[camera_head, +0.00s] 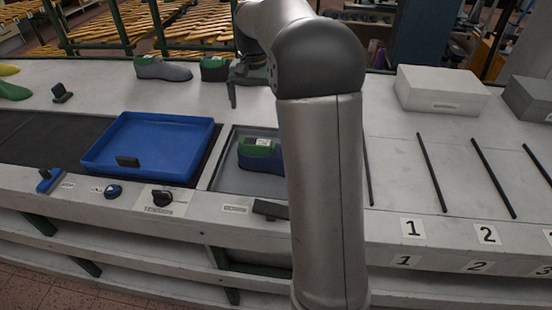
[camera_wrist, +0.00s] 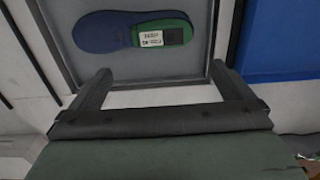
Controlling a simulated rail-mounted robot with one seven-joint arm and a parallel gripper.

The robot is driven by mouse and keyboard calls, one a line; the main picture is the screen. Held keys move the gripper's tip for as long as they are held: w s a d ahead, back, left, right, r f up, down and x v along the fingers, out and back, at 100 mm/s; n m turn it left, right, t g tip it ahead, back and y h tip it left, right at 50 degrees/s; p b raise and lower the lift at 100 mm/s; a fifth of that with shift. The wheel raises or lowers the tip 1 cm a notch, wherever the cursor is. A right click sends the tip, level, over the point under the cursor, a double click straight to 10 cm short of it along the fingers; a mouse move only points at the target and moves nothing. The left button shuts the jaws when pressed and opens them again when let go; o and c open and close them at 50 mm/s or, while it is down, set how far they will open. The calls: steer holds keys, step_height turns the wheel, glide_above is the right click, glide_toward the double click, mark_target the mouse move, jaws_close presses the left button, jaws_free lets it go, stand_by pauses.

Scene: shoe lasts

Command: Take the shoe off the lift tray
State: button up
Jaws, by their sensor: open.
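The shoe (camera_head: 262,160) is a last with a dark blue lower part and toe, a green heel end and a white label on top. It lies in the grey lift tray (camera_head: 228,178), partly hidden behind my arm in the head view. In the wrist view the whole shoe (camera_wrist: 95,32) shows from above, toe to the left, green heel to the right, on the tray floor (camera_wrist: 55,10). My gripper (camera_wrist: 160,73) is open and empty. Its fingers point towards the shoe in the wrist view, with the shoe just beyond the tips. In the head view my gripper (camera_head: 234,95) is above the bench, behind the tray.
A blue bin (camera_head: 150,147) stands left of the tray and also shows in the wrist view (camera_wrist: 280,40). Two more lasts (camera_head: 162,69) (camera_head: 214,69) stand at the back. A light grey box (camera_head: 440,88) and dark strips marked with numbers are to the right.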

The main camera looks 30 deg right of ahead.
mark_target(257, 142)
steer(key=f+p, duration=0.1)
steer(key=f, duration=1.1)
steer(key=shift+a+p, duration=0.2)
steer(key=shift+p, duration=0.2)
steer(key=c, duration=1.8)
